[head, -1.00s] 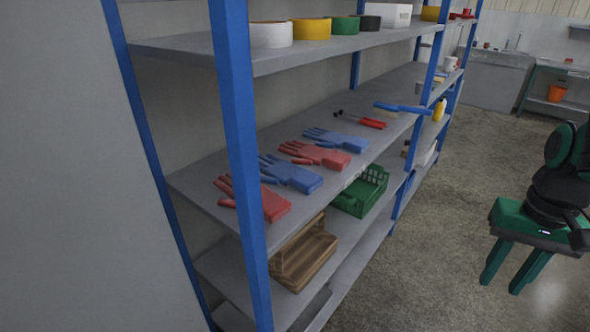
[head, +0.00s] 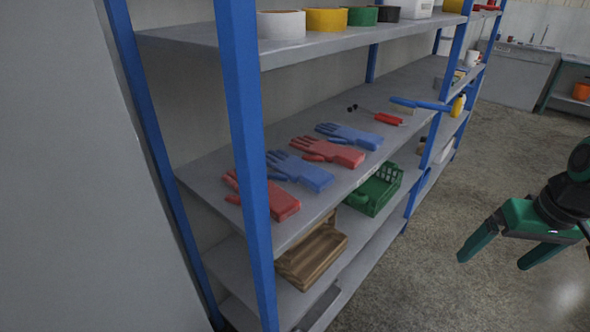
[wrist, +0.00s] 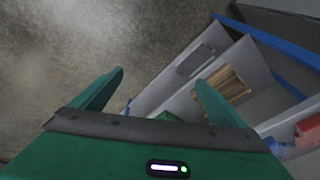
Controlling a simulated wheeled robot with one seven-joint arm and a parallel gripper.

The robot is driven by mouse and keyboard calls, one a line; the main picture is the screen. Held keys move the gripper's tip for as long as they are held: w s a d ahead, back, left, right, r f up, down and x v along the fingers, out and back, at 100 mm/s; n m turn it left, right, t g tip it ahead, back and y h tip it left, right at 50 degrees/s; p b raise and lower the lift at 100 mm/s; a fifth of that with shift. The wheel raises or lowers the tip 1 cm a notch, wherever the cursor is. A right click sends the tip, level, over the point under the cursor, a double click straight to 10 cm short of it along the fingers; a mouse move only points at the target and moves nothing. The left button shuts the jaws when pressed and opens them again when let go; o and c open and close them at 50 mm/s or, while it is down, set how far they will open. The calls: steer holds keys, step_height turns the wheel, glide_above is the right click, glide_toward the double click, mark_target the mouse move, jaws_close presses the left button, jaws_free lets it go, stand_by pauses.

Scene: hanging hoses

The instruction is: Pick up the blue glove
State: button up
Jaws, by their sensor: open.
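Two blue gloves lie flat on the middle shelf (head: 220,170) in the head view. The nearer blue glove (head: 303,172) lies between two red gloves. The farther blue glove (head: 352,136) lies beyond the second red glove. My gripper (head: 497,258) is at the right of the head view, open and empty, out over the floor and apart from the shelf. In the wrist view its two fingers (wrist: 150,95) are spread with nothing between them. A bit of blue shows at the wrist view's lower right, too cut off to identify.
Red gloves (head: 335,153) lie beside the blue ones. A blue upright (head: 243,120) stands before the nearest red glove (head: 275,203). Tape rolls (head: 327,20) sit on the shelf above. A green crate (head: 376,188) and wooden box (head: 312,257) are below. The floor (head: 400,280) in front is clear.

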steer(key=w+a+f+n+t+y, duration=0.1)
steer(key=w+a+n+t+y, duration=0.1)
steer(key=w+a+n, duration=0.55)
steer(key=n+t+y, duration=0.3)
steer(key=t+y, duration=0.1)
steer(key=y, duration=0.4)
glide_toward(313, 172)
steer(key=shift+w+a+f, duration=0.15)
steer(key=shift+a+f, duration=0.1)
steer(key=shift+a, duration=0.25)
steer(key=x, duration=0.4)
steer(key=shift+w+a, duration=0.15)
steer(key=shift+w, duration=0.1)
steer(key=shift+x, duration=3.05)
steer(key=shift+w, duration=0.1)
steer(key=c, duration=1.1)
